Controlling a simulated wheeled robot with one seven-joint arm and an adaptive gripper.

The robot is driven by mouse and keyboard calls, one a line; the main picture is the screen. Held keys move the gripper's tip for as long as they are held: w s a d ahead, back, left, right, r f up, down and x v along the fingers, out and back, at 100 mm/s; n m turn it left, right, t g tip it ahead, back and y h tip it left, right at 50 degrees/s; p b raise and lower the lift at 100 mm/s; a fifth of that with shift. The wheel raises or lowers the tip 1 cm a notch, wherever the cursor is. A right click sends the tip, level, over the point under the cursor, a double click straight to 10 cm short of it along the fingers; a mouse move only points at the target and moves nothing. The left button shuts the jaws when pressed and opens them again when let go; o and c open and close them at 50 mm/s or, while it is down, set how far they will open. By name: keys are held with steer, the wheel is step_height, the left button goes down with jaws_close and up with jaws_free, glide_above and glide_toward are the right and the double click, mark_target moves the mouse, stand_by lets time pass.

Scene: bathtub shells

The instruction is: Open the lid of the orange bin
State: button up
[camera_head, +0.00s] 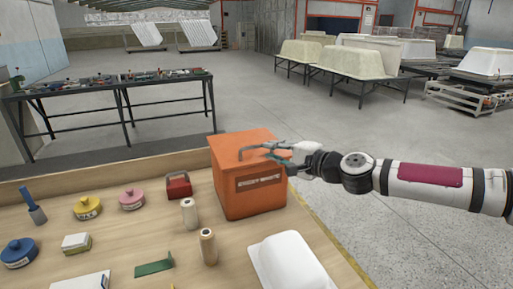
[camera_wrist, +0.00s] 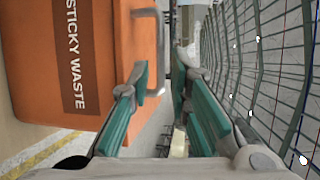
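The orange bin (camera_head: 240,192) stands upright on the wooden table with its lid (camera_head: 232,142) closed. A bar handle (camera_head: 255,148) rises from the lid. In the wrist view the bin (camera_wrist: 35,70) appears turned sideways at the left, with a brown "STICKY WASTE" label. My gripper (camera_head: 270,149) is over the lid, close to the handle. In the wrist view my gripper (camera_wrist: 160,85) has its teal fingers apart with nothing between the pads. The handle (camera_wrist: 155,50) shows just past the left fingertip; I cannot tell whether they touch.
A red box (camera_head: 178,186), two spools (camera_head: 189,214), tins and a white tub (camera_head: 290,264) share the wooden table (camera_head: 120,255). A dark workbench (camera_head: 110,85) with tools stands behind. Bathtub shells (camera_head: 355,62) on stands are farther back. Open floor lies right of the table.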

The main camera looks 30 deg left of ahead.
mark_target(258, 147)
steer(key=x, duration=0.7)
steer(key=shift+c, duration=0.5)
jaws_close()
